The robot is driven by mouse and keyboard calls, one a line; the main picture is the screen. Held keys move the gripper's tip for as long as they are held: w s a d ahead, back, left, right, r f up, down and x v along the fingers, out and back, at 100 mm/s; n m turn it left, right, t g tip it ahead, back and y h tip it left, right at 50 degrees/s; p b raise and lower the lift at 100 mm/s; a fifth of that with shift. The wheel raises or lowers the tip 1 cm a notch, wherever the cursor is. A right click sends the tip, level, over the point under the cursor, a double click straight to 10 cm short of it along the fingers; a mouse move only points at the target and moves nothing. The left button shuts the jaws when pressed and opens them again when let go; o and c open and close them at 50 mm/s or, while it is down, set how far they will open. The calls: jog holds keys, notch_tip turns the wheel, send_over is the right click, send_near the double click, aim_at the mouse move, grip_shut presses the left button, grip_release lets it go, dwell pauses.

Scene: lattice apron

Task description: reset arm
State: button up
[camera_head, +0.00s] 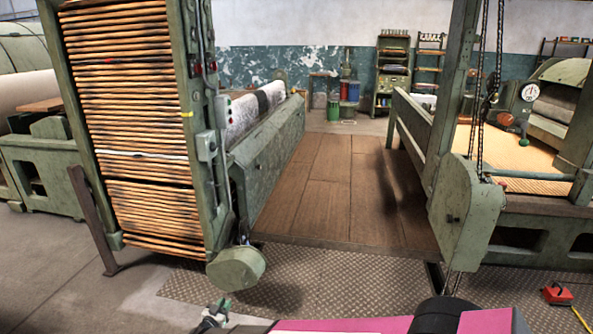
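What looks like the end of my arm, with my gripper (213,315), shows small at the bottom edge of the head view, left of centre. It is dark with a greenish part and is partly cut off by the frame. I cannot tell if its fingers are open or shut, or if it holds anything. Pink and black parts at the bottom centre and right look like my own body. The rest of my arm is hidden or out of frame.
A tall green frame with stacked wooden slats (140,120) stands at left. A brown plank platform (330,190) lies between green machines ahead. A green chain housing (466,210) stands at right. A red box (557,295) with a yellow cable lies on the floor. Patterned floor plate (330,275) is clear in front.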

jog(key=w+d+r+n+g+y, duration=0.1)
jog(key=w+d+r+n+y, duration=0.3)
jog(key=w+r+y, duration=0.55)
jog(key=w+d+r+n+g+y, duration=0.2)
jog(key=w+d+r+g, duration=0.2)
jog(key=d+r, duration=0.45)
jog(key=s+d+r+g+h, duration=0.1)
jog(key=s+d+g, duration=0.3)
jog(key=d, duration=0.8)
jog(key=s+d+r+m+g+h, duration=0.1)
jog(key=s+d+r+g+h, duration=0.1)
jog(key=s+d+r+g, duration=0.2)
jog(key=s+d+r+g+h, duration=0.2)
jog(key=s+d, duration=0.7)
jog(key=d, duration=1.1)
jog(key=shift+s+d+r+m+g, duration=0.25)
jog(key=shift+r+m+g, duration=0.1)
jog(key=shift+g, duration=0.55)
